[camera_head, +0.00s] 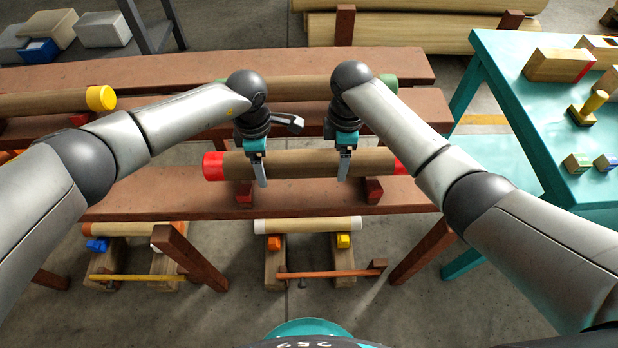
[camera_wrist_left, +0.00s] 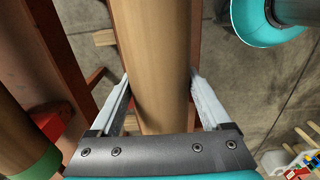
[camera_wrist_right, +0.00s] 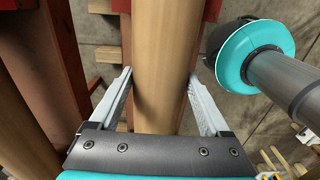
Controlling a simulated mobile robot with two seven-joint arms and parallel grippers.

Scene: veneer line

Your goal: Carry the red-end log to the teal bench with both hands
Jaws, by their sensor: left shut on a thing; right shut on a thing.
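The red-end log (camera_head: 308,164) lies level along the front brown rack beam, with a red cap at each end; its right end is partly covered by my right arm. My left gripper (camera_head: 262,172) is shut on its left part, and my right gripper (camera_head: 344,165) is shut on its right part. In the left wrist view the log (camera_wrist_left: 155,65) runs between the two fingers. In the right wrist view the log (camera_wrist_right: 163,60) likewise sits between the fingers. Whether it touches its red blocks is hard to tell. The teal bench (camera_head: 515,80) stands at the right.
A green-end log (camera_head: 310,88) lies on the beam behind, and a yellow-end log (camera_head: 50,103) lies at the left. Wood blocks (camera_head: 555,65) and small pieces occupy the bench's right side; its left part is clear. A white-end log (camera_head: 308,225) lies low in front.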

